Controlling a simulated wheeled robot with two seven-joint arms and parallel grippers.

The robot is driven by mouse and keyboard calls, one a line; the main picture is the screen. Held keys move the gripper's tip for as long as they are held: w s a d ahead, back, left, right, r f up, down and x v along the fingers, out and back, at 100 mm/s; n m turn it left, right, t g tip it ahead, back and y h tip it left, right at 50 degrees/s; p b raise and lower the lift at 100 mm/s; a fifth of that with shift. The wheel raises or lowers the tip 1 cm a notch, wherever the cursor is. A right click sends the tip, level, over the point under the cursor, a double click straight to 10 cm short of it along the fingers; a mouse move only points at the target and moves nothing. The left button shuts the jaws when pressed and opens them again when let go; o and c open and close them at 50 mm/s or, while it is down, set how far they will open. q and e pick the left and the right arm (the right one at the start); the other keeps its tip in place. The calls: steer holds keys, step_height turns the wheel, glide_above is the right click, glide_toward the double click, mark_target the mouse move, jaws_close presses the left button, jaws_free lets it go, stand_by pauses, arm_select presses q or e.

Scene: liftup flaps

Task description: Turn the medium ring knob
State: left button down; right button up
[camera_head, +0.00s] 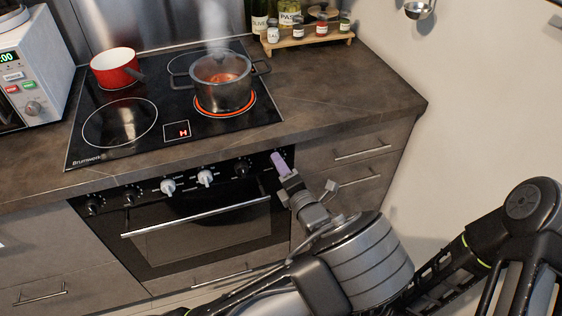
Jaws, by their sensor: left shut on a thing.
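The oven's control panel carries a row of knobs: a black knob (92,206) at the left end, another black knob (130,196), two white knobs (168,186) and (206,178) in the middle, and a black knob (241,168) to their right. My left gripper (279,163), with purple fingertips, is at the right end of this panel. It is shut on a knob there, which the fingers hide. I cannot read which knob is the medium ring one. A ring (225,112) glows orange under the lidded pot (222,88). My right gripper is not in view.
A red saucepan (115,68) stands on the black cooktop (150,95). The oven handle (195,217) juts out below the knobs. A microwave (35,75) is at the left and a spice rack (308,38) at the back. The counter at the right is clear.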

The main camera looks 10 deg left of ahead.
arm_select(q)
steer(key=shift+s+a+f+n+t+h+b, duration=0.1)
steer(key=shift+n+t+h+b, duration=0.35)
steer(key=shift+n+b, duration=2.9)
steer(key=shift+a+f+n+t+h+b, duration=0.1)
steer(key=shift+n+t+h+b, duration=0.3)
steer(key=shift+n+b, duration=2.95)
steer(key=shift+s+a+f+n+t+h+b, duration=0.1)
steer(key=shift+n+t+h+b, duration=0.3)
steer(key=shift+n+b, duration=2.95)
steer(key=n+p, duration=0.3)
steer(key=shift+r+n+p, duration=0.1)
steer(key=shift+n+p, duration=0.25)
steer(key=c, duration=1)
jaws_free()
steer(key=shift+w, duration=0.1)
